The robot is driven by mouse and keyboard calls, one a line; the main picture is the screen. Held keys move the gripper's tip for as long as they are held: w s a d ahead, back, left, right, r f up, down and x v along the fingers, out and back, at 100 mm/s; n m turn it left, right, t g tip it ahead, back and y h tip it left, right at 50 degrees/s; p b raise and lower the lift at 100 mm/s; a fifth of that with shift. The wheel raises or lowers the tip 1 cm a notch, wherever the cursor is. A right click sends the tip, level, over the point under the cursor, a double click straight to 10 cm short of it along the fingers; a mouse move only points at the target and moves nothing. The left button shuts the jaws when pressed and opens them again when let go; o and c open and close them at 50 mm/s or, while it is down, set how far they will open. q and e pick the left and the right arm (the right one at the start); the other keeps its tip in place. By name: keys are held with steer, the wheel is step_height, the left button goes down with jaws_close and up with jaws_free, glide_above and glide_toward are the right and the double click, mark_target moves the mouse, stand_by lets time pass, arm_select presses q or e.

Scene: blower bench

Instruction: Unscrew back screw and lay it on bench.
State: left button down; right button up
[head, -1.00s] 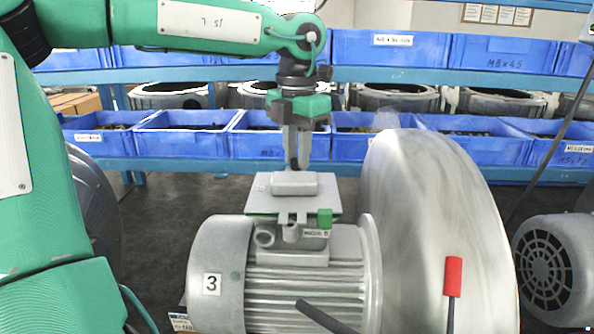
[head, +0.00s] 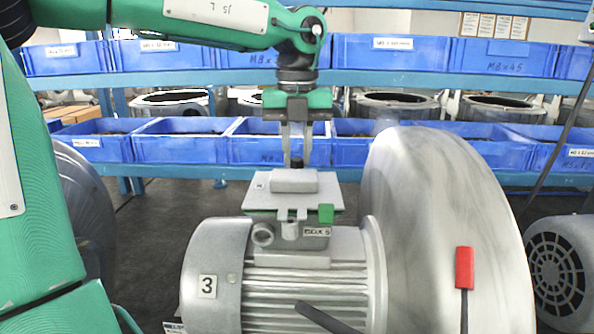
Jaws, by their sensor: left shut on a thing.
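My left gripper (head: 296,163) points straight down above the back edge of the terminal box on the blower's grey motor (head: 305,285). Its two fingers are shut on a small dark piece, the back screw (head: 297,163), which shows between the fingertips just behind the raised lid. Most of the screw is hidden, and I cannot tell whether it is still in its hole. The light grey cover plate (head: 330,196) lies on the terminal box, with a raised block (head: 293,181) on it. My right gripper is not in view.
The large round blower housing (head: 440,230) stands close on the right of the motor. A red-handled rod (head: 464,268) is in front of it. Blue bins (head: 181,141) fill the shelves behind. Another motor (head: 558,272) stands at the far right.

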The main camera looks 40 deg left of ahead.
arm_select(q)
steer(key=shift+n, duration=0.6)
steer(key=n, duration=0.3)
steer(key=shift+n, duration=1.1)
